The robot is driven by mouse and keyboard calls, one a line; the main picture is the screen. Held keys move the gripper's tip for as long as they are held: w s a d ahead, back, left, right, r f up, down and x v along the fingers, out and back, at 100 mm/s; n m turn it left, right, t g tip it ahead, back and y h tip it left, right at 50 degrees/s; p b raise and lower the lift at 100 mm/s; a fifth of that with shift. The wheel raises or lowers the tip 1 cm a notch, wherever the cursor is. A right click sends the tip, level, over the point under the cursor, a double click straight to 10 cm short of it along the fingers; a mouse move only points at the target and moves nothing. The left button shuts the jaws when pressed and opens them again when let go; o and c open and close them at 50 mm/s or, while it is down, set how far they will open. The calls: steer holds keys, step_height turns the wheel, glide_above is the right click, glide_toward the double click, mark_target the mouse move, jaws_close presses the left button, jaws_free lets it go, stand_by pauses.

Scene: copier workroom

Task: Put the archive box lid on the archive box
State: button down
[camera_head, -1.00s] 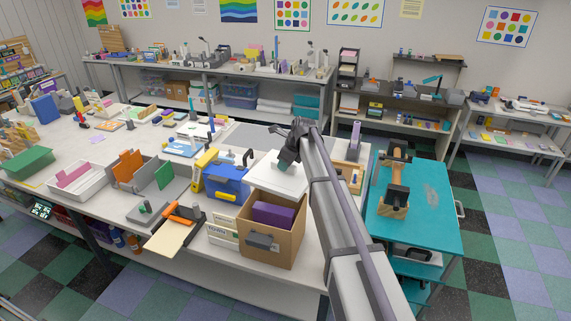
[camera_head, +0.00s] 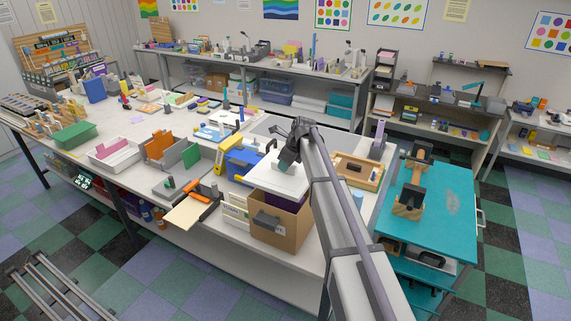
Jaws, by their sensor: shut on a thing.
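The archive box (camera_head: 283,234) is an open brown carton with a dark grey patch on its front, standing at the front edge of the white table. Something purple (camera_head: 298,199) shows inside its top. A white lid (camera_head: 274,182) is held above the back part of the box and hides much of its opening. The fingertips are small and partly hidden by my arm. Whether the lid touches the rim, I cannot tell.
A blue case (camera_head: 240,166) and a white-green carton (camera_head: 234,207) stand close left of the box. A wooden tray (camera_head: 358,172) is behind my arm on the right. A teal cart (camera_head: 440,225) stands to the right.

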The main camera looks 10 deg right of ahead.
mark_target(286, 177)
steer(key=shift+f+b, duration=2.7)
steer(key=shift+f, duration=0.45)
steer(key=shift+f+b, duration=1.1)
